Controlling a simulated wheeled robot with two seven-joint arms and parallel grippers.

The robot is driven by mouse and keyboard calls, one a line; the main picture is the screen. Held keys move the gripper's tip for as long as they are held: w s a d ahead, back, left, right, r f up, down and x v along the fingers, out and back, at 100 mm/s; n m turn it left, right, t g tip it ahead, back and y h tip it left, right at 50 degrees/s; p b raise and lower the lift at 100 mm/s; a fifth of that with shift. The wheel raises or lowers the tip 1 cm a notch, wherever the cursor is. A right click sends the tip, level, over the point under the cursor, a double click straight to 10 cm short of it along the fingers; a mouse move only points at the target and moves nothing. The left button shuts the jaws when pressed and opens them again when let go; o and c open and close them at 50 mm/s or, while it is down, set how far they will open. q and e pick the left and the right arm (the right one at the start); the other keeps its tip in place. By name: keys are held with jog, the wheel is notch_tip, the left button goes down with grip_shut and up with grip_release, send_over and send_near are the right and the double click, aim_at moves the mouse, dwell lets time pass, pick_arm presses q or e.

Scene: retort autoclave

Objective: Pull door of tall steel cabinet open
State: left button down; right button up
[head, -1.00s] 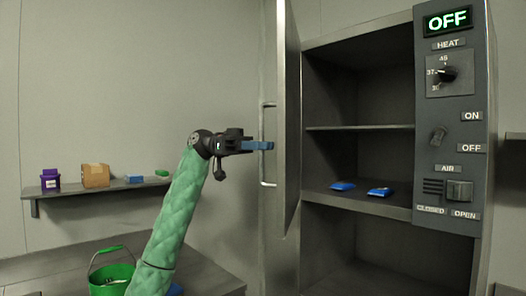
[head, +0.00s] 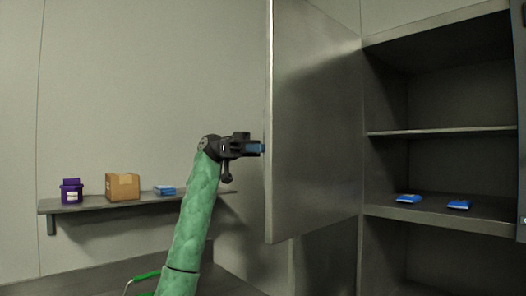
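The tall steel cabinet (head: 440,216) stands at the right, with its dark shelved inside in view. Its steel door (head: 315,120) stands wide open, swung out to the left, with its inner face towards me. The door's handle is hidden behind it. My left gripper (head: 262,148), on the green-sleeved arm, is at the door's free left edge. Its blue fingertips reach the edge and their ends are partly hidden, so I cannot tell whether they close on the handle. My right gripper is not in view.
Two blue packets, one left (head: 408,198) and one right (head: 458,204), lie on a cabinet shelf. A green bucket handle (head: 146,275) shows below.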

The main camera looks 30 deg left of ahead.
pick_arm(q)
jog(key=shift+w+a+f, duration=0.1)
jog(key=shift+w+a, duration=0.05)
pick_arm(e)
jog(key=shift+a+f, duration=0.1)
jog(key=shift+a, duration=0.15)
pick_arm(q)
jog(key=c, duration=1.5)
grip_release()
jog(key=shift+c, duration=0.2)
